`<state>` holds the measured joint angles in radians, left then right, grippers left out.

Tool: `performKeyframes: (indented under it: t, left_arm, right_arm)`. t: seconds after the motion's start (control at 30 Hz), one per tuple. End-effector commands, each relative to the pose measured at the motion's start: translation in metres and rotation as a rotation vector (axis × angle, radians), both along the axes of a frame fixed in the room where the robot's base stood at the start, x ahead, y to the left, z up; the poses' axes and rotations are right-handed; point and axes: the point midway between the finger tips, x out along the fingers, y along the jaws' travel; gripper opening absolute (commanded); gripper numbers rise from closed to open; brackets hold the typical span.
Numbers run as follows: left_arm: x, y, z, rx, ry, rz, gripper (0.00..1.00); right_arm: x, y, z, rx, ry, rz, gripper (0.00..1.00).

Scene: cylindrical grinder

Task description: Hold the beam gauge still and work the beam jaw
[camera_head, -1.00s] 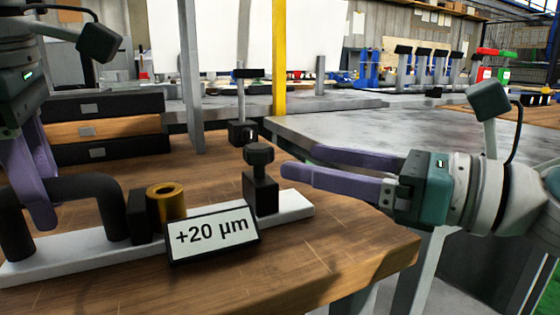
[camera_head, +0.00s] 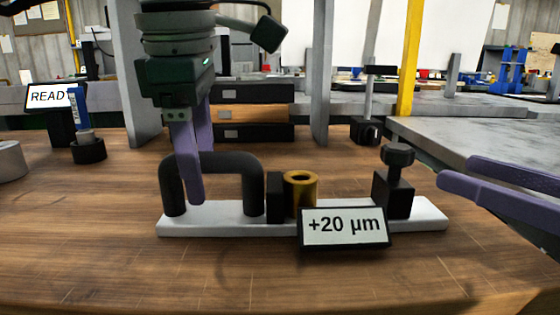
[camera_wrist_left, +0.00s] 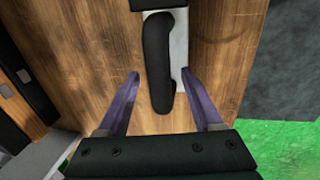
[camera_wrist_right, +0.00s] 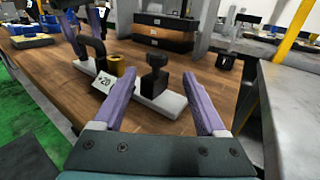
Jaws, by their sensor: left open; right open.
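The beam gauge (camera_head: 275,219) is a white bar on the wooden bench. It carries a black arched handle (camera_head: 240,163) at its left, a brass ring (camera_head: 300,188) beside a black block, a "+20 µm" display (camera_head: 345,227), and the black beam jaw with a knob (camera_head: 394,190) at its right. My left gripper (camera_head: 193,195) is open and points down at the handle. In the left wrist view the handle (camera_wrist_left: 158,65) lies between its open fingers, with gaps visible. My right gripper (camera_head: 455,172) is open, to the right of the knob; the right wrist view shows the knob (camera_wrist_right: 156,65) ahead between the fingers.
Stacked drawers (camera_head: 250,112) stand behind the gauge. A grey post (camera_head: 320,80) and a small black stand (camera_head: 365,130) are further back. A "READY" display (camera_head: 48,97) is at the left. The bench front is clear.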

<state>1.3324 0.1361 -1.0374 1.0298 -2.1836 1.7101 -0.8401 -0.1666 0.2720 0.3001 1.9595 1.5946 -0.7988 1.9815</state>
Motion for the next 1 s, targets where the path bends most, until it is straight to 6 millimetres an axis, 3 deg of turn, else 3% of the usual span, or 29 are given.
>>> performKeyframes:
  t: [0.17, 0.53, 0.9, 1.0]
  left_arm:
    - [-0.001, 0.000, 0.010, -0.001, -0.004, -0.001, 0.67]
    - [-0.013, 0.000, 0.067, 0.000, -0.003, 0.001, 0.67]
    - [-0.015, 0.000, 0.074, 0.000, 0.000, 0.000, 0.67]
    - [-0.016, -0.008, 0.073, -0.032, 0.005, -0.012, 0.67]
  right_arm:
    - [0.000, 0.000, 0.000, 0.000, 0.000, 0.000, 0.74]
    - [0.000, 0.000, 0.000, 0.000, 0.000, 0.000, 0.74]
    - [0.000, 0.000, 0.000, 0.000, 0.000, 0.000, 0.74]
    - [-0.001, 0.002, 0.002, -0.022, -0.004, 0.006, 0.74]
